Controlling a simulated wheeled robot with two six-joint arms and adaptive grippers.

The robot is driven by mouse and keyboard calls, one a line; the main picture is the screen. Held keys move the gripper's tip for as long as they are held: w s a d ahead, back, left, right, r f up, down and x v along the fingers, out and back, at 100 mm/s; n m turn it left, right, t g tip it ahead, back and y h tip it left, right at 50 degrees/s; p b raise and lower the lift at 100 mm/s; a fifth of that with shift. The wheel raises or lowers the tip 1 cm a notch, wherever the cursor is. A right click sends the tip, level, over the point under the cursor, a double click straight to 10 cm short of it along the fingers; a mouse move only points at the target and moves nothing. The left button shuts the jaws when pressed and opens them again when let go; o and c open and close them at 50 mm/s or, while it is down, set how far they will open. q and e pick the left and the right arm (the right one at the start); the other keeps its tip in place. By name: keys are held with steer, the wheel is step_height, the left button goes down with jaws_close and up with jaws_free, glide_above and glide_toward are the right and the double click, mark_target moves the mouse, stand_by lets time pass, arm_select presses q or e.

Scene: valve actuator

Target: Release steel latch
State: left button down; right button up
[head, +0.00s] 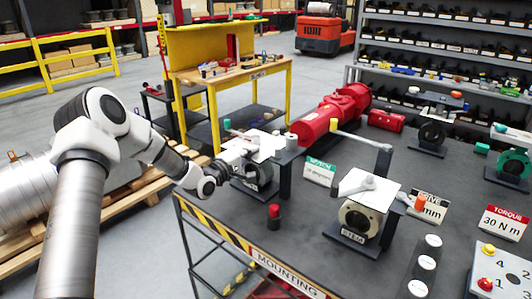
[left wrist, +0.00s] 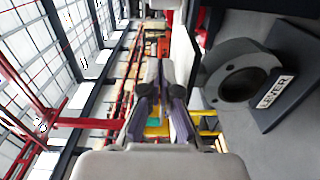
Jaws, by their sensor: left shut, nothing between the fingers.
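My left gripper (head: 224,170) is at the left end of the dark table, close beside a flanged valve on a stand (head: 262,172). In the left wrist view its fingers (left wrist: 165,88) are together with nothing between them. The same valve, a grey ring body (left wrist: 238,82) with a plate reading LEVER (left wrist: 275,90), stands to the right of the fingers, apart from them. In the head view the gripper partly hides the valve's left side. I cannot make out for certain which part is the steel latch. My right gripper is not in view.
Another white-topped valve (head: 361,220) with a grey lever stands at the middle front of the table (head: 310,225). A red-capped post (head: 274,216) stands near the front edge. A red cylinder (head: 330,112) lies behind. Several white round pieces and a button box (head: 505,275) are at the right.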

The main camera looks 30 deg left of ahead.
mark_target(271, 155)
arm_select(q)
steer(key=w+d, duration=0.1)
steer(key=w+d+p, duration=0.1)
steer(key=d, duration=0.1)
steer(key=shift+d, duration=0.15)
steer(key=shift+s+d, duration=0.15)
steer(key=shift+d, duration=0.25)
steer(key=shift+f, duration=0.1)
steer(key=shift+d+f+b, duration=0.15)
steer(key=shift+d+b, duration=0.5)
steer(key=shift+d, duration=0.1)
steer(key=shift+d+r, duration=0.2)
steer(key=shift+a, duration=0.1)
